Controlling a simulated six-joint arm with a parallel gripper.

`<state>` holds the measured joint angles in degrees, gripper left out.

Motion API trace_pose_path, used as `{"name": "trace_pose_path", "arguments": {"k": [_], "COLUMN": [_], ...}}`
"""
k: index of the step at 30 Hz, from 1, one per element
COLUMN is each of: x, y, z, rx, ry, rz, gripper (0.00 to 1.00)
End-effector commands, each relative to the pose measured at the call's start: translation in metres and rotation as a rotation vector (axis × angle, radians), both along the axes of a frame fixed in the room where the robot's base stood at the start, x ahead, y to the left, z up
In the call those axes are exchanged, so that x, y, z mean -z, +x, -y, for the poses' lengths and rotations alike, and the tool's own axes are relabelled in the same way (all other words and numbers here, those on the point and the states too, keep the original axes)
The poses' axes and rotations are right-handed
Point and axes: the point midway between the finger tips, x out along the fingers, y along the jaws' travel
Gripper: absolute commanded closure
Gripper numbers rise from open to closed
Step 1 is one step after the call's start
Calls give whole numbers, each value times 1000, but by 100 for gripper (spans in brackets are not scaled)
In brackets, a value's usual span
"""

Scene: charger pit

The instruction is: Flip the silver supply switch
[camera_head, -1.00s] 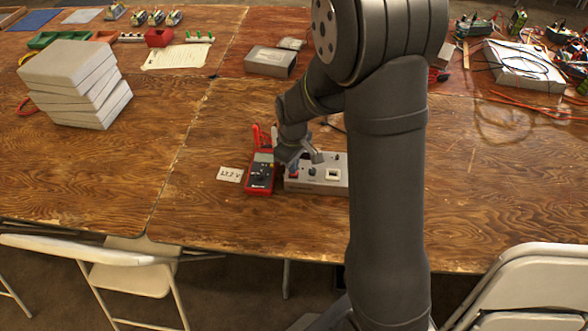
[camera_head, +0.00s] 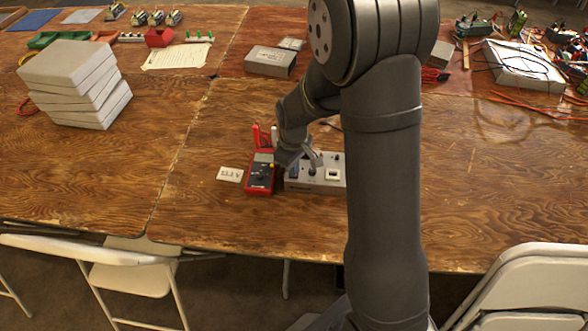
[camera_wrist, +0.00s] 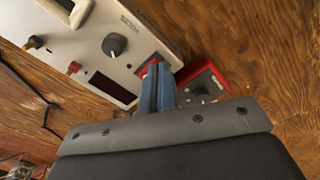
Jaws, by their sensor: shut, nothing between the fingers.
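The silver supply (camera_head: 318,184) is a grey box on the wooden table, partly behind my arm. It also shows in the wrist view (camera_wrist: 85,45), with a dark knob (camera_wrist: 115,44), a dark display and two terminals. A small red part, seemingly its rocker switch (camera_wrist: 147,67), shows at the panel's edge. My gripper (camera_wrist: 157,72) is shut and empty, its blue fingers at that red part and partly hiding it. I cannot tell whether they touch, or which way the switch is set. In the head view my gripper (camera_head: 291,170) is over the supply's left end.
A red multimeter (camera_head: 261,174) stands close left of the supply, with a white label card (camera_head: 230,174) beside it. A stack of grey blocks (camera_head: 78,85) is at the left. The table in front of the supply is clear.

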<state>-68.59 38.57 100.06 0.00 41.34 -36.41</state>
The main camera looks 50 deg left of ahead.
Motion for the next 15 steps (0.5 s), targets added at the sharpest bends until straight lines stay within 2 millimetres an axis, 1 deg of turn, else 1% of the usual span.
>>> {"name": "trace_pose_path", "arguments": {"k": [10,15], "x": [5,-1], "y": [0,0], "z": [0,0], "rx": [0,0], "ry": [-1,1], "rz": [-1,1], "gripper": [100,100]}}
